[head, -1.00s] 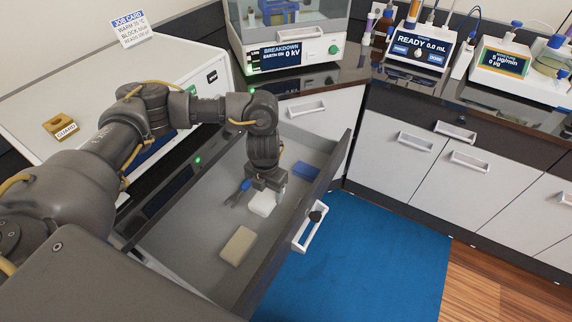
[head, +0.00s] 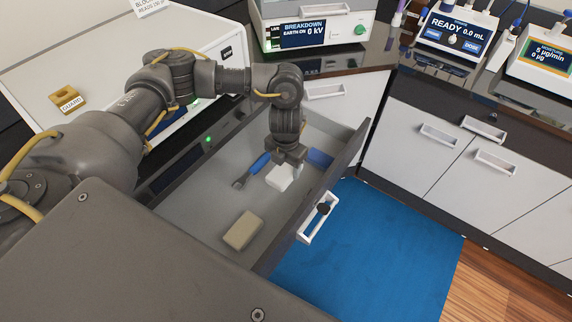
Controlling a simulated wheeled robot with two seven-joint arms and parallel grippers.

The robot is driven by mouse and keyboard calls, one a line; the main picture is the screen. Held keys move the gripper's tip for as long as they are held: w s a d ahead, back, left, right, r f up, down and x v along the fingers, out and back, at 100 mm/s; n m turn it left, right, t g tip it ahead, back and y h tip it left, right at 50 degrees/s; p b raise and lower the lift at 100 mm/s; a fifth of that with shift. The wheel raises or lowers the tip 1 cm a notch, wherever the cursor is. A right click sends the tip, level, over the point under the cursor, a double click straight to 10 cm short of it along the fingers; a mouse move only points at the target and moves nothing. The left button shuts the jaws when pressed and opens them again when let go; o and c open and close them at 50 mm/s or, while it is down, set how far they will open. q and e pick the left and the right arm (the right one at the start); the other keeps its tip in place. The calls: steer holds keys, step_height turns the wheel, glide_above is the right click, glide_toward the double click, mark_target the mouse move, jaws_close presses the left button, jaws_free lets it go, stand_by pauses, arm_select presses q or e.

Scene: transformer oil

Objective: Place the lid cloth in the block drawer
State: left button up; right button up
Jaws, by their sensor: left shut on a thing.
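The block drawer (head: 187,215) is pulled open below the white block unit at the left. A small white folded cloth (head: 280,178), which looks like the lid cloth, is inside the drawer's walls towards the far end. My left gripper (head: 287,163) points down into the drawer and is shut on the cloth. Whether the cloth touches the drawer floor I cannot tell. My right gripper is not in view.
The drawer floor between beige block and cloth is clear. A blue mat (head: 365,245) lies outside the drawer front.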

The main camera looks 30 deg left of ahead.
arm_select(q)
steer(key=shift+s+f+b, duration=0.1)
steer(key=shift+f+b, duration=0.5)
steer(key=shift+f, duration=0.35)
steer(key=shift+f+b, duration=2)
steer(key=shift+f, duration=0.6)
steer(key=shift+f, duration=0.35)
steer(key=o, duration=1)
steer(key=shift+r, duration=0.1)
steer(key=shift+o, duration=0.7)
steer(key=shift+o, duration=1.1)
step_height(320, 180, up, 11)
steer(key=shift+f, duration=0.1)
